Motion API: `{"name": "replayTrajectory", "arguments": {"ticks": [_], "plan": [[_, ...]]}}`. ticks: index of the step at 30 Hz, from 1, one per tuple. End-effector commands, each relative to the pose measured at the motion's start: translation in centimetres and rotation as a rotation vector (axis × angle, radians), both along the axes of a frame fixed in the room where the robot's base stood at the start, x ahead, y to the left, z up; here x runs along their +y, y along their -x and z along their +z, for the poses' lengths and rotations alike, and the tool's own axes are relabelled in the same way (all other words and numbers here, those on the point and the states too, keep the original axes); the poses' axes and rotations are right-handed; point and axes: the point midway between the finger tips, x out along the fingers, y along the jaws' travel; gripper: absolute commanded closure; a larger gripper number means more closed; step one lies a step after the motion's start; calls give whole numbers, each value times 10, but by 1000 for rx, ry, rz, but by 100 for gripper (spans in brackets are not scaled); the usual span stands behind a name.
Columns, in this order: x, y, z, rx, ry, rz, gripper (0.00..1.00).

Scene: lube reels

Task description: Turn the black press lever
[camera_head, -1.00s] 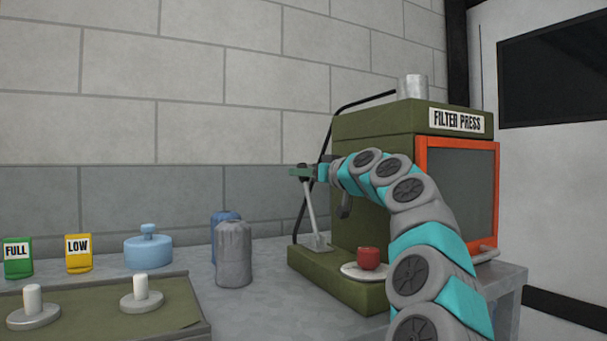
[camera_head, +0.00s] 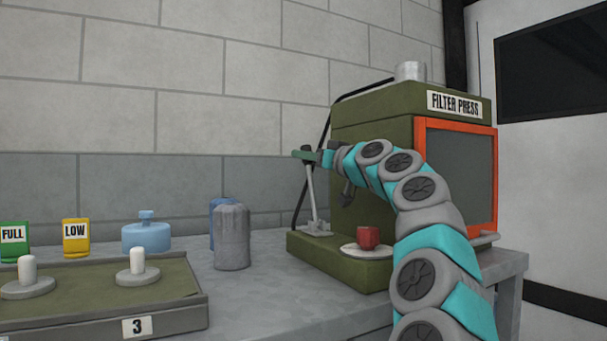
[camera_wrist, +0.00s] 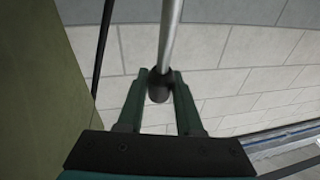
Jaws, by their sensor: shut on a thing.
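The press lever is a thin grey metal rod (camera_head: 311,195) at the left front of the green filter press (camera_head: 372,125). It stands nearly upright, leaning slightly left, with its foot on the press base. Its black knob (camera_wrist: 158,90) shows in the wrist view between the green fingers. My gripper (camera_head: 304,155) is at the top of the lever and shut on it. In the wrist view my gripper (camera_wrist: 157,76) has a finger on each side of the knob, and the grey rod (camera_wrist: 170,32) runs away beyond it. In the head view the fingers hide the knob.
A red cup (camera_head: 368,237) stands on a white saucer (camera_head: 366,251) on the press base, close to my arm. Grey (camera_head: 232,238) and blue (camera_head: 218,209) canisters stand left of the press. A black hose (camera_head: 326,130) runs behind the lever.

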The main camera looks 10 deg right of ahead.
Motion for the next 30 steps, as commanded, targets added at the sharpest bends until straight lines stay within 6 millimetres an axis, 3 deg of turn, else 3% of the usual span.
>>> {"name": "replayTrajectory", "arguments": {"ticks": [1,15,28,29,30], "plan": [[-2,5,-6,-28,-11,-1,100],[-13,38,3,-233,-77,-2,100],[-14,43,8,-254,-83,0,100],[-14,43,8,-254,-83,0,62],[-14,42,8,-254,-83,0,58]]}}
